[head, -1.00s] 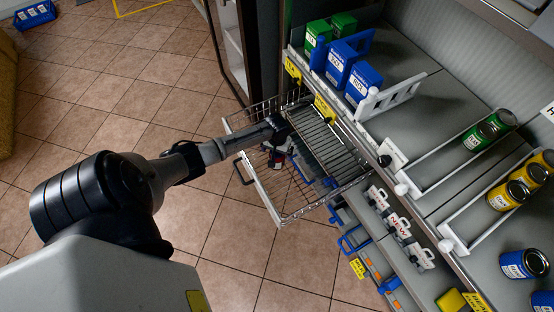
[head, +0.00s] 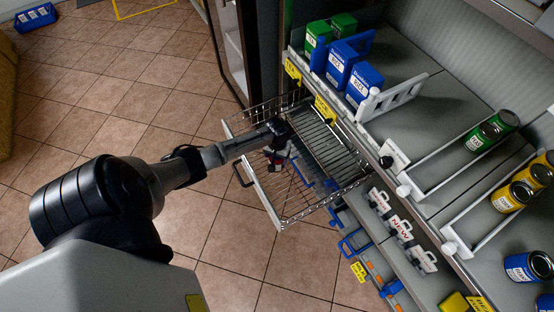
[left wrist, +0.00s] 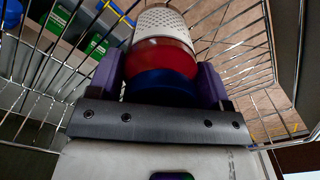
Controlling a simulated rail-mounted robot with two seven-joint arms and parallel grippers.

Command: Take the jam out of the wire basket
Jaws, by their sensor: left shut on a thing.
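The wire basket (head: 297,209) hangs out from the front of the shelf unit, over the floor. My left gripper (head: 278,153) is over the inside of the basket, its arm reaching in from the left. In the left wrist view the purple fingers (left wrist: 160,88) are shut on the jam jar (left wrist: 163,56), one on each side. The jar has a white dotted lid, a red body and a blue band near the gripper. Basket wires show around it; I cannot tell whether it touches them. My right gripper is not in view.
Blue and green boxes (head: 342,62) stand on the shelf beside the basket. A lower shelf with white labels (head: 401,227) is below right. The tiled floor (head: 235,245) in front of the basket is clear.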

